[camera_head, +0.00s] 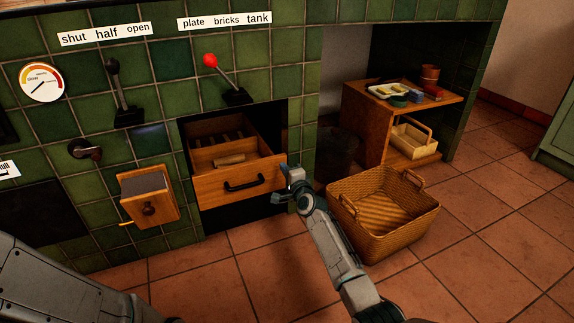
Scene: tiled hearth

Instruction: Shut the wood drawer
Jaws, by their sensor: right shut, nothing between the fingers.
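The wood drawer (216,190) sticks out of a dark opening in the green tiled hearth. My right gripper (286,178) is shut and empty at the right end of the drawer front, right of the handle. It looks very close to the front's right edge; I cannot tell if it touches. My left arm shows at the lower left, but its gripper fingers are not visible.
A wooden box with a knob (149,197) juts from the tiles left of the drawer. A wicker basket (385,208) stands on the floor at right, close to my right arm. A dark bin (336,155) and a wooden shelf (372,125) stand behind it. Two levers rise above the drawer.

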